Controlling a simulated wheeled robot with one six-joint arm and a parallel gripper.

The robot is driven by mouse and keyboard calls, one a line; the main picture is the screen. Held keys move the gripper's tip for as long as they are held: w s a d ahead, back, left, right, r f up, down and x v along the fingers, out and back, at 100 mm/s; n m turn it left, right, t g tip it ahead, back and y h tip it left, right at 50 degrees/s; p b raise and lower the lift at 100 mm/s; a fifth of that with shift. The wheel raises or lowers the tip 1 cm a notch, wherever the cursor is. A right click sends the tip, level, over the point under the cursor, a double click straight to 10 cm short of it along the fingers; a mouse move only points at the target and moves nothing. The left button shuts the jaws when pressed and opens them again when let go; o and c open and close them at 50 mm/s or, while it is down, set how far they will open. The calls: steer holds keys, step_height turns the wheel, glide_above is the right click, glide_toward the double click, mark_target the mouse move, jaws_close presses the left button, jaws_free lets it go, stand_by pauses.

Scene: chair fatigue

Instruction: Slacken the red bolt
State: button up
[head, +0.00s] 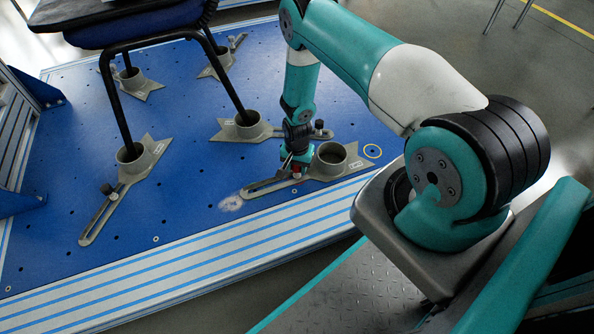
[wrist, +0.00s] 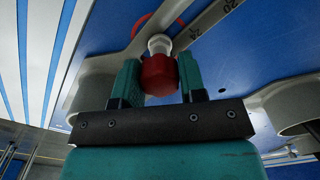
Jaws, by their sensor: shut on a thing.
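The red bolt (wrist: 159,76) shows between the two teal fingers of my gripper (wrist: 160,82) in the wrist view. Its head is red, with a pale collar and a red ring beyond it, at the slotted arm of a grey bracket. In the head view my gripper (head: 290,170) points down at the slotted arm of the grey bracket (head: 331,160) near the platform's front edge. A little red of the bolt (head: 296,175) shows there beside the fingers. My gripper is shut on the bolt head.
The blue platform (head: 200,170) has several other grey brackets, with black knobs such as the one at left (head: 107,189). A chair (head: 130,25) stands with its black legs in the cups. The bracket's empty cup (head: 331,152) is close right of my gripper.

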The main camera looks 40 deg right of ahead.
steer(key=shift+n, duration=0.5)
steer(key=shift+n, duration=0.7)
steer(key=shift+n, duration=0.7)
steer(key=o, duration=0.6)
